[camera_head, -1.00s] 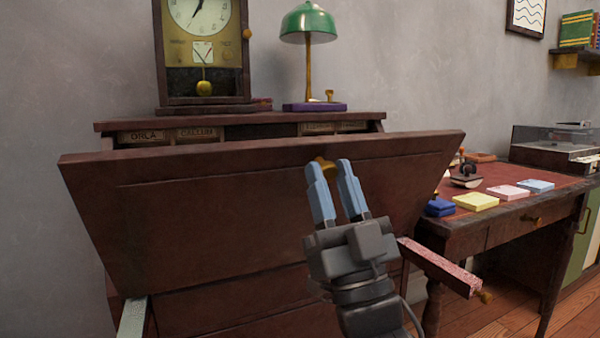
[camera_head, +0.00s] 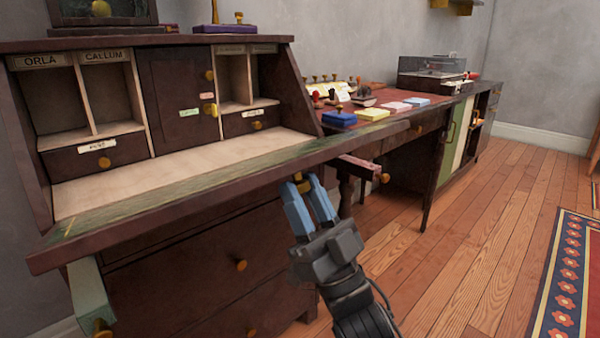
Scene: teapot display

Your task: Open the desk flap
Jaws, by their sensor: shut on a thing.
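The desk flap (camera_head: 200,205) is tilted down to nearly level in front of the desk, with its greenish inner face up. My gripper (camera_head: 303,182) is at the flap's front edge, right of its middle, with its blue fingers shut on the small brass knob (camera_head: 301,178). The desk's inside shows: pale open compartments labelled ORLA and CALLUM (camera_head: 72,90), a dark little door (camera_head: 182,95) in the middle, and small drawers with brass knobs. The flap's underside is mostly hidden.
A pull-out support (camera_head: 90,300) sticks out under the flap at left, another (camera_head: 357,166) at right. Drawers (camera_head: 200,285) lie below. A side desk (camera_head: 385,115) with stamps and coloured pads stands at right. Wooden floor (camera_head: 440,250) and a patterned rug (camera_head: 570,270) are open at right.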

